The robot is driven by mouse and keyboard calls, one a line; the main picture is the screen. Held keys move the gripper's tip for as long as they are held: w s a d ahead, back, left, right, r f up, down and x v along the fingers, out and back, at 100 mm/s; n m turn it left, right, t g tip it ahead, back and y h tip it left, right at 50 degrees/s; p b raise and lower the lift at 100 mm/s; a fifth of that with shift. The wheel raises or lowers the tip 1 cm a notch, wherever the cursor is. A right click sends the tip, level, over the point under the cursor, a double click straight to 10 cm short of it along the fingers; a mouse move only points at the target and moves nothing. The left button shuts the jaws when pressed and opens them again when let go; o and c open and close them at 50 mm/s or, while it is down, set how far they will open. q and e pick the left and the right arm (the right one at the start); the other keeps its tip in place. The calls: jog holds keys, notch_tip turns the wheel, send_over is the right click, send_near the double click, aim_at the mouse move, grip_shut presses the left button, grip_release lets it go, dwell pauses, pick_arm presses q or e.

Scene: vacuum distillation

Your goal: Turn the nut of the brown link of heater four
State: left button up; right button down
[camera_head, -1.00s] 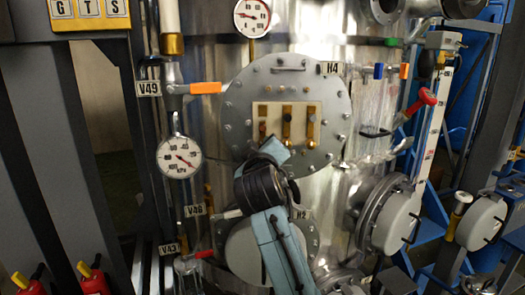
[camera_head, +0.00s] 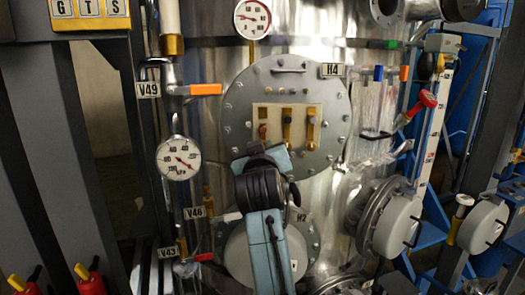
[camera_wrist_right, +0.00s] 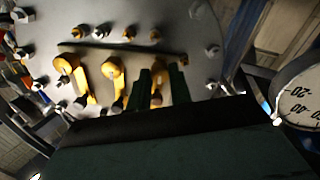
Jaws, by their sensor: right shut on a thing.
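Heater four is the round grey flange (camera_head: 240,95) beside the H4 label (camera_head: 331,70), with three links on a pale plate. The brown link (camera_head: 263,130) is the leftmost in the head view. The right wrist view is upside down, and there it is the rightmost link (camera_wrist_right: 157,74). My right gripper (camera_wrist_right: 161,78) has its dark fingers on either side of this link and is shut on its nut; the exact contact is hard to see. In the head view my right arm rises from below and its wrist hides the gripper tips. My left gripper is not in view.
Two yellow links (camera_head: 287,130) (camera_head: 311,130) stand close to the right of the brown one. An orange valve handle (camera_head: 206,89) and a dial gauge (camera_head: 178,158) are to the left. The H2 flange (camera_head: 308,235) is below, partly behind my arm.

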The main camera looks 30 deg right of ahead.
jog(key=shift+f, duration=0.1)
jog(key=c, duration=1.3)
grip_release()
jog(key=shift+o, duration=0.2)
jog(key=p+v, duration=0.1)
jog(key=v, duration=1.2)
jog(key=shift+s, duration=0.2)
jog(key=shift+a, duration=0.1)
